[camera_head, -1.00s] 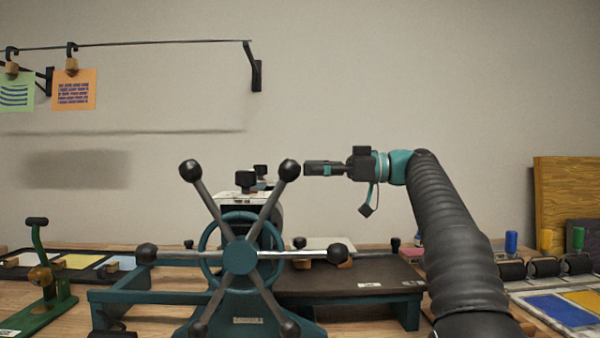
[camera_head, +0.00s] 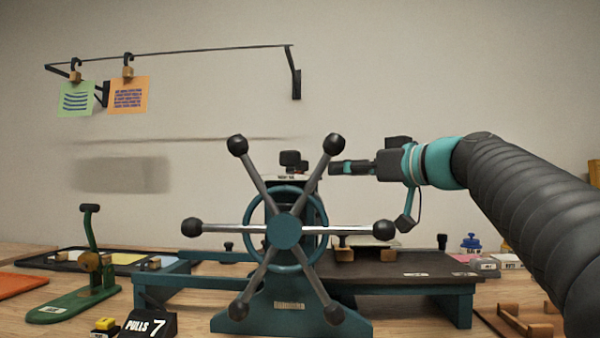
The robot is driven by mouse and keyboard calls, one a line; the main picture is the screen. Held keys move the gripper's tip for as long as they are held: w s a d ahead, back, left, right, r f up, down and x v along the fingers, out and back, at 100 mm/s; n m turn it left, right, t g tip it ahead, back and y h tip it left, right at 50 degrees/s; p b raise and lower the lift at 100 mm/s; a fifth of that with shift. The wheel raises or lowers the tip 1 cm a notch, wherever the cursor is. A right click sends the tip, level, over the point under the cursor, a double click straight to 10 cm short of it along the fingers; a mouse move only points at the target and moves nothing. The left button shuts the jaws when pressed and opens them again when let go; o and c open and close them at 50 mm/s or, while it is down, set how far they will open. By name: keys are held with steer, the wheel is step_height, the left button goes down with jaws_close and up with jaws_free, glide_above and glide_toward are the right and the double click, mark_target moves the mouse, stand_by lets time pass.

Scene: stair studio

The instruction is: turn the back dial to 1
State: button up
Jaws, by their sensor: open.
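A teal press with a large spoked wheel (camera_head: 285,231) stands on the bench in the middle of the view. Dark knobs (camera_head: 291,158) sit on top of the press, above a pale plate (camera_head: 291,177); they overlap, so I cannot clearly tell the back dial from the front one. No dial number is readable. My gripper (camera_head: 334,168) points left, level with the knobs and just right of them in the picture, with a visible gap. It is open with nothing seen between its fingers. Its distance in depth from the knobs is unclear.
The wheel's ball-ended spokes (camera_head: 331,144) rise in front of the press top, near my gripper. A dark press bed (camera_head: 400,265) extends right. A green stand (camera_head: 90,270) and a "PULLS 7" counter (camera_head: 148,324) are at left. Cards hang from a wall rail (camera_head: 180,51).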

mark_target(306, 168)
steer(key=p+x, duration=0.1)
steer(key=x, duration=0.3)
steer(key=p+x, duration=0.1)
steer(key=x, duration=0.4)
steer(key=p+x, duration=0.1)
steer(key=x, duration=0.3)
steer(key=shift+w+a+r, duration=0.1)
steer(key=shift+w+r, duration=0.15)
steer(key=shift+w, duration=0.25)
jaws_close()
